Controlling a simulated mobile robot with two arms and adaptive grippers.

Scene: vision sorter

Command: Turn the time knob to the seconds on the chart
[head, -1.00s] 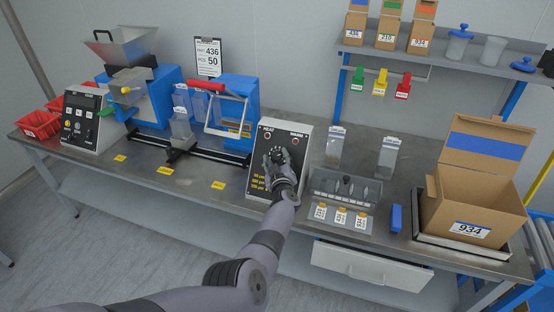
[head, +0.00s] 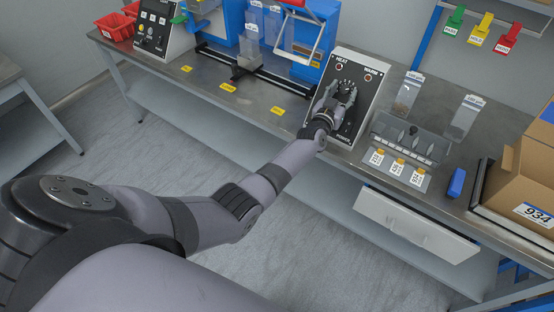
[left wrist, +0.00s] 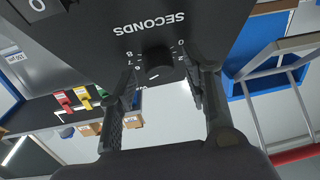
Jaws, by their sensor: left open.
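The dark control panel (head: 371,80) is the sloped front of a box on the bench, with HEAT and WARM labels and lamps near its top. My left gripper (head: 345,92) is in front of it and covers part of it. In the left wrist view, the black time knob (left wrist: 157,62) appears upside down below the SECONDS label, with white numbers around it. My left gripper (left wrist: 161,78) is open, with one finger on each side of the knob and gaps visible. The knob's exact setting is hard to read. My right gripper is not in view.
A cardboard box (head: 530,180) marked 934 is at the right. A blue sealer-like machine (head: 313,30) stands to the left.

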